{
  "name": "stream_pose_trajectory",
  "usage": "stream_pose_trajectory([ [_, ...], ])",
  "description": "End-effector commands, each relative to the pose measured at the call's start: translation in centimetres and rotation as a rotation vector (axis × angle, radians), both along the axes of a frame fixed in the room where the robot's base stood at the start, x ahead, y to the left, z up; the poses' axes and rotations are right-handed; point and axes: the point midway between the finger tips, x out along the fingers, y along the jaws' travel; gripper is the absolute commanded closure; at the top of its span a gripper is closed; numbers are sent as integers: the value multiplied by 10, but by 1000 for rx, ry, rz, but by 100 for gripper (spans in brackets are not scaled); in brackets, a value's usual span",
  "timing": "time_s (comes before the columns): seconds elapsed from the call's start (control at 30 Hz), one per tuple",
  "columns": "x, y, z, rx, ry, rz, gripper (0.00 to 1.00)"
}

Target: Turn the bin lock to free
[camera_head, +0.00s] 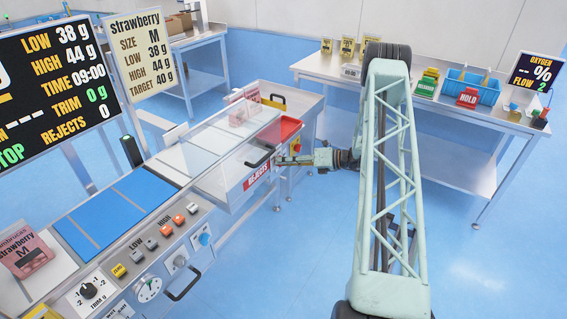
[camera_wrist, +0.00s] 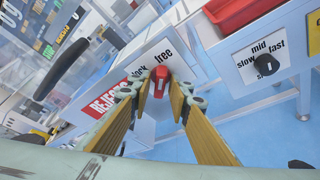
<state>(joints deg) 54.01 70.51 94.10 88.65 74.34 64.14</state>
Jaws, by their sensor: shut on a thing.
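The bin lock is a small red knob (camera_wrist: 161,75) on the white front panel, between the printed words "lock" on its left and "free" on its right. Its exact setting is hard to read. My gripper (camera_wrist: 160,90) has its two yellow-sided fingers on either side of the knob, closed on it. In the head view my gripper (camera_head: 290,160) is at the right end of the rejects bin (camera_head: 222,184), beside the red REJECTS label (camera_head: 257,174). The knob is hidden there.
A black bin handle (camera_wrist: 62,68) is left of my fingers in the wrist view. A slow-mid-fast dial (camera_wrist: 266,64) and a red tray (camera_wrist: 240,12) are to the right. A table (camera_head: 440,105) with a blue crate stands behind; open blue floor lies between.

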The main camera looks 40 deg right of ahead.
Motion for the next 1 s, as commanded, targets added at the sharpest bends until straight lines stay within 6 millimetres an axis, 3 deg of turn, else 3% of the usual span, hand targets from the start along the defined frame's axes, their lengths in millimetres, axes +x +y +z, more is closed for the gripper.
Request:
stream_pose_trajectory([
  [0.1, 1, 1, 0, 0, 0, 0, 93],
  [0.13, 1, 1, 0, 0, 0, 0, 81],
  [0.2, 1, 1, 0, -1, -1, 0, 77],
  [0.67, -3, -2, 1, 0, 0, 0, 77],
  [1.0, -28, -19, 9, -1, 0, -2, 77],
])
